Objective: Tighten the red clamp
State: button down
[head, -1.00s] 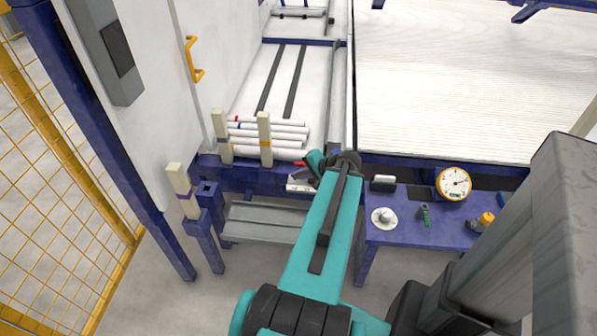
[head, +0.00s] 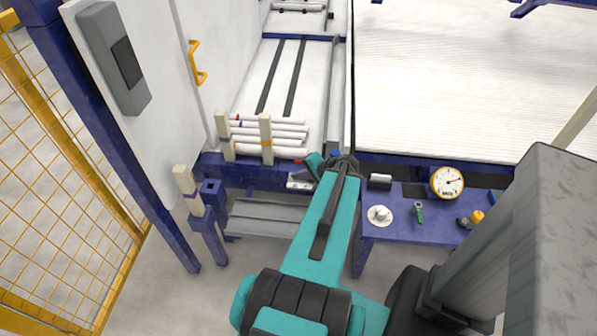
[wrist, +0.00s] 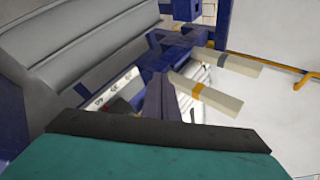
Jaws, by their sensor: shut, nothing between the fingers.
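A small red part (head: 299,161), which looks like the red clamp, shows in the head view at the blue frame beam, just left of my wrist. Most of it is hidden or too small to make out. My gripper (wrist: 161,80) shows in the wrist view with its dark fingers together and nothing between them. It points at the beam, beside a white block (wrist: 120,91) with dark markings, which also shows in the head view (head: 300,181). I cannot tell whether the fingers touch the clamp. In the head view my arm hides the fingers.
White pipes (head: 272,140) lie stacked behind two cream posts (head: 266,138) with coloured bands. A grey sloped tray (head: 265,218) is below the beam. A blue table (head: 400,226) at right carries a dial gauge (head: 447,182) and small tools. A yellow mesh fence (head: 70,200) stands at left.

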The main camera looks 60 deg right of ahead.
jog(key=shift+s+a+r+p, duration=0.3)
jog(key=shift+a+r+p, duration=0.35)
jog(key=shift+p, duration=1)
jog(key=shift+s+r, duration=0.1)
jog(key=shift+a, duration=0.1)
